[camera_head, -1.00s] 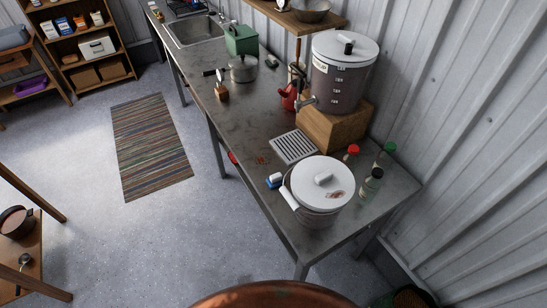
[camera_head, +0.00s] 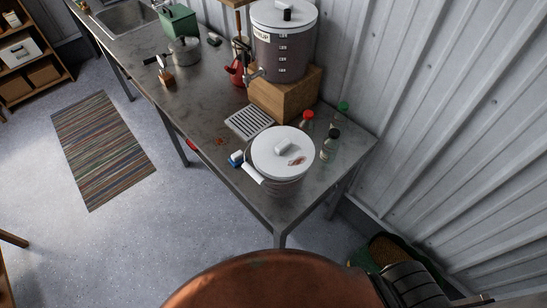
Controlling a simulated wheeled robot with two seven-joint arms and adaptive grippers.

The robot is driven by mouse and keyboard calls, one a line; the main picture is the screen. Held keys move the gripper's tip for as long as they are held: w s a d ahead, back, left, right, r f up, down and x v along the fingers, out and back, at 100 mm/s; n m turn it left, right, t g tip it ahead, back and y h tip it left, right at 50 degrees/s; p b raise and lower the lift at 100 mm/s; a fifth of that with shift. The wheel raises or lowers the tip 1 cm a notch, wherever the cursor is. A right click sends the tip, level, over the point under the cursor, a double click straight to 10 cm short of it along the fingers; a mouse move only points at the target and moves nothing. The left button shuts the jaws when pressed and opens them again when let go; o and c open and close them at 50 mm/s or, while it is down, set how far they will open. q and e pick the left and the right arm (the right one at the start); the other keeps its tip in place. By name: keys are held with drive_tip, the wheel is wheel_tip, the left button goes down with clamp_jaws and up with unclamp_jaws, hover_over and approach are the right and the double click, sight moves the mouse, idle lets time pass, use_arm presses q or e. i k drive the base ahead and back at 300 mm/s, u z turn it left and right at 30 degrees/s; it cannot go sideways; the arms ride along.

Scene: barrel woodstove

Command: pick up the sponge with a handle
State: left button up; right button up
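Neither of my grippers can be seen in this view.
A large lidded dispenser (camera_head: 283,45) stands on a wooden block (camera_head: 285,95). A slotted drip tray (camera_head: 249,122) and several bottles (camera_head: 330,145) are near the bucket. A rounded copper-coloured surface (camera_head: 270,285) fills the bottom. The floor left of the counter is clear around a striped rug (camera_head: 103,150).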

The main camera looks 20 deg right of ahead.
sight(237, 159)
drive_tip(key=z, duration=1.4)
drive_tip(key=i, duration=0.5)
drive_tip(key=u, duration=2.3)
